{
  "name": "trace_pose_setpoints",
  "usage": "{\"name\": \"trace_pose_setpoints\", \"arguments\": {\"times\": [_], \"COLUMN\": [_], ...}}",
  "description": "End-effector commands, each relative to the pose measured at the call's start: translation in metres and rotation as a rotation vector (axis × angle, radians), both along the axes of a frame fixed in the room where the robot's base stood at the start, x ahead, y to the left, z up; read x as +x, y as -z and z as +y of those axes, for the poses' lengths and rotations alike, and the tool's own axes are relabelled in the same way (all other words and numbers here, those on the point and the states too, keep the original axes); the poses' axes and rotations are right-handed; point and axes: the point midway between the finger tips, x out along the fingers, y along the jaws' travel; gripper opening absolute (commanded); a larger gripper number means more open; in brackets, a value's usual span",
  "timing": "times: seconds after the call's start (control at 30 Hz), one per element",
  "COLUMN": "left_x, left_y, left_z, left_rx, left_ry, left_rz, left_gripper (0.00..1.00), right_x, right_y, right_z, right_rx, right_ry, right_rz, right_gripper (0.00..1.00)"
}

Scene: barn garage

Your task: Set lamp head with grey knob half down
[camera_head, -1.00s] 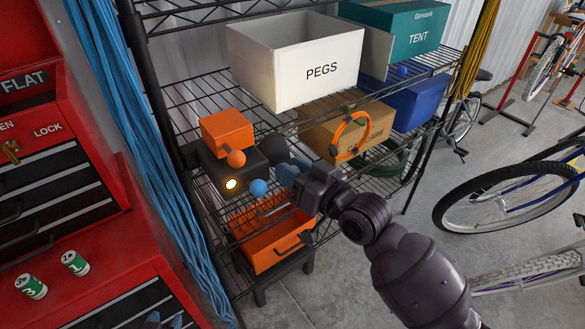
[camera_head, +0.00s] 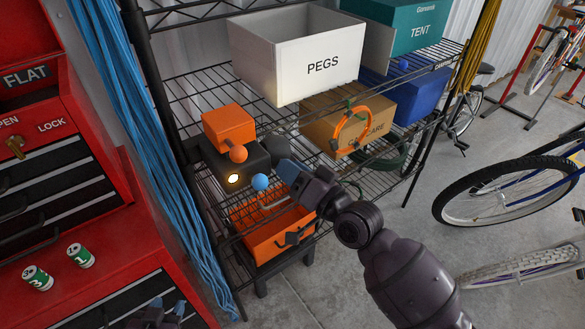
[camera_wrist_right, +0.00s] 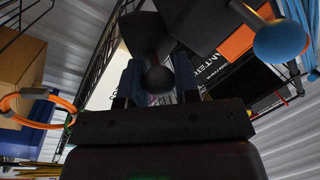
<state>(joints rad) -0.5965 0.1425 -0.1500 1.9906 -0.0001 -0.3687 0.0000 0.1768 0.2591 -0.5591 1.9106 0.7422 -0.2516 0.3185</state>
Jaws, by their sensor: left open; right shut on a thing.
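A black lantern (camera_head: 213,168) with an orange block on top stands on the wire shelf. It has an orange knob (camera_head: 238,154), a blue knob (camera_head: 260,182) and a lit lens (camera_head: 233,179). Its dark lamp head (camera_head: 275,149) sticks out at the right; it also shows in the right wrist view (camera_wrist_right: 143,35). The round grey knob (camera_wrist_right: 158,80) sits between the blue fingers of my right gripper (camera_wrist_right: 157,88), which is shut on it. In the head view my right gripper (camera_head: 288,172) hides the knob. My left gripper (camera_head: 165,306) is open at the bottom edge, away from the lantern.
A white PEGS box (camera_head: 285,75), a cardboard box with an orange ring (camera_head: 352,132), a blue box (camera_head: 408,98) and a green TENT box (camera_head: 415,25) share the rack. An orange tray (camera_head: 275,240) is below. A red cabinet (camera_head: 95,245) stands left; bicycles are right.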

Motion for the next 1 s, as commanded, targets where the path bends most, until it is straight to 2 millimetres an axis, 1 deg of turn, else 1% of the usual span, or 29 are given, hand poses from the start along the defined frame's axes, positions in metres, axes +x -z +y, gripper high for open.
{"name": "trace_pose_setpoints", "arguments": {"times": [0.3,0.33,0.47,0.77,0.87,1.0], "left_x": [-0.004,-0.005,-0.006,-0.005,-0.004,-0.003], "left_y": [0.003,0.003,0.004,0.004,0.004,0.006], "left_z": [0.001,0.001,0.001,0.001,0.001,0.001], "left_rx": [0.000,0.000,0.001,0.000,0.000,0.001], "left_ry": [-0.002,-0.002,-0.003,-0.002,-0.002,-0.001], "left_rz": [0.009,0.010,0.013,0.011,0.009,0.006], "left_gripper": [0.43,0.43,0.43,0.43,0.43,0.43], "right_x": [0.000,0.000,0.000,-0.001,-0.005,-0.018], "right_y": [0.000,0.000,0.000,0.000,0.002,0.004], "right_z": [0.000,0.000,0.000,-0.001,-0.005,-0.019], "right_rx": [0.000,0.000,0.000,-0.001,-0.001,-0.003], "right_ry": [0.000,0.000,0.000,0.000,0.001,0.001], "right_rz": [0.000,0.000,0.000,-0.001,0.000,0.000], "right_gripper": [0.06,0.34,0.54,0.54,0.54,0.54]}}
